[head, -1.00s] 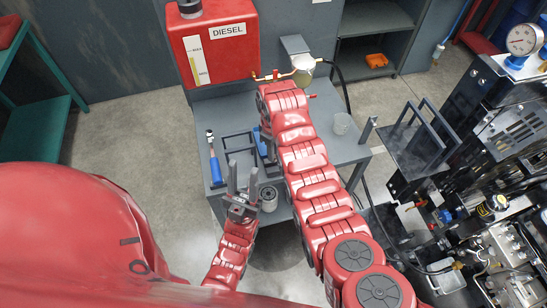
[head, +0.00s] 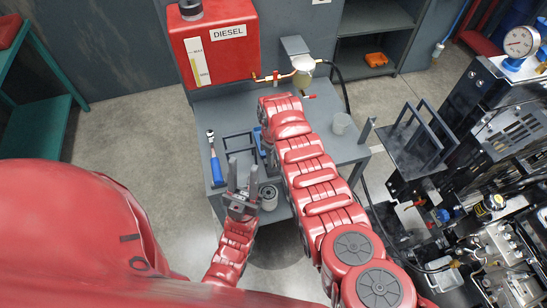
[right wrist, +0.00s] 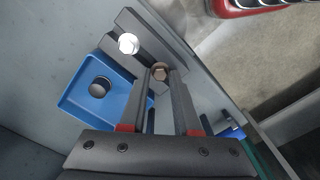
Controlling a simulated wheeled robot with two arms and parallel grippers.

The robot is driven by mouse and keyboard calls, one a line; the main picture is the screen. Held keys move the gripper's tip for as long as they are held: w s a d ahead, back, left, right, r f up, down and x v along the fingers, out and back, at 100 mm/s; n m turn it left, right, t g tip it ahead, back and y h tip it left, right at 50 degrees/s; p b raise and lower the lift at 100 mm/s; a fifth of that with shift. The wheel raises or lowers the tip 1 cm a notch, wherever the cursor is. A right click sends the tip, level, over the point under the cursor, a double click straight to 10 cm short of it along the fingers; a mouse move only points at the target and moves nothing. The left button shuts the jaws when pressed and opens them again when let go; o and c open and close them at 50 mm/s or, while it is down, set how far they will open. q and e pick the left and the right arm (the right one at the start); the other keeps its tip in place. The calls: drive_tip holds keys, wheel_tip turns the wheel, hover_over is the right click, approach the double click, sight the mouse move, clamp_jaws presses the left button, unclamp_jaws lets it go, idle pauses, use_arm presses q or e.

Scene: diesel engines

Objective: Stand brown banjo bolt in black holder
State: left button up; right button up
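In the right wrist view, a brown hex-headed banjo bolt (right wrist: 160,72) sits between the fingertips of my right gripper (right wrist: 162,76), which look closed on its sides. A dark holder block (right wrist: 134,22) lies just beyond, with a silver round-headed piece (right wrist: 128,43) at it. The brown bolt's head overlaps the holder's near end in the picture; its shank is hidden, so I cannot tell whether it is in the holder. In the head view my right arm hides its gripper and the bolt. My left gripper (head: 242,178) is open and empty over the bench front.
A blue tray (right wrist: 70,104) with a dark round opening or part lies beside the holder. The grey bench (head: 205,108) carries a blue-handled ratchet (head: 215,165), a filter-like cylinder (head: 268,197) and a clear cup (head: 341,123). The red diesel tank (head: 222,50) stands behind; the engine is right.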

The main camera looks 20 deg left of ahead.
drive_tip(key=shift+o, duration=1.3)
drive_tip(key=shift+r, duration=0.35)
drive_tip(key=shift+w+a+r, duration=0.1)
drive_tip(key=shift+r, duration=0.5)
wheel_tip(320, 180, up, 11)
drive_tip(key=shift+f, duration=0.15)
